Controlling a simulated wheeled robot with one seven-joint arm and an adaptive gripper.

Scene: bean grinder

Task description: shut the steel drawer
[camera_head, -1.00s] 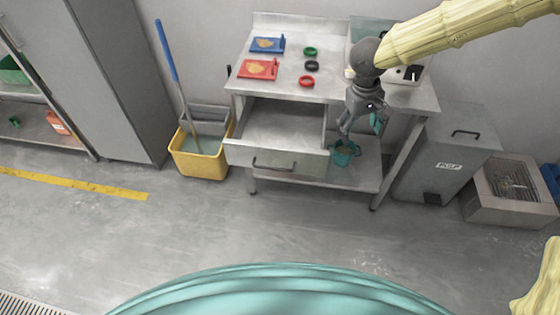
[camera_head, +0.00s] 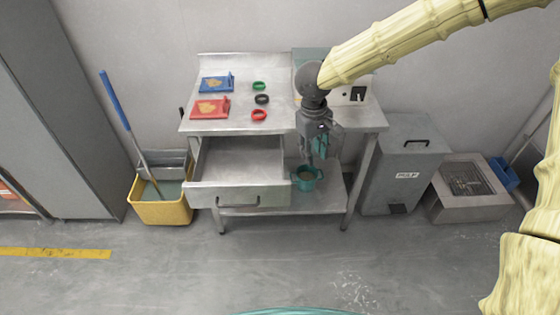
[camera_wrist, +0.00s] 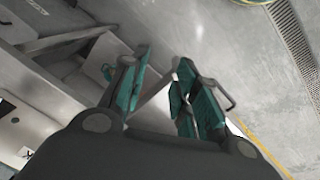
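The steel drawer (camera_head: 240,194) is pulled out from under the steel table, and its inside looks empty. Its front carries a dark bar handle (camera_head: 238,202). My gripper (camera_head: 318,160) hangs pointing down just right of the drawer in the head view, apart from it. In the wrist view, the two teal-padded fingers of my gripper (camera_wrist: 162,88) stand apart with nothing held between them. A grey bar beyond the right finger looks like the drawer handle (camera_wrist: 228,96). The fingers partly hide the drawer front in that view.
The steel table (camera_head: 180,126) holds a blue tray (camera_head: 214,84), a red tray (camera_head: 208,108) and several rings. A teal cup (camera_head: 305,180) stands on the lower shelf. A yellow mop bucket (camera_head: 160,208) stands left, a grey bin (camera_head: 402,165) right. Floor in front is clear.

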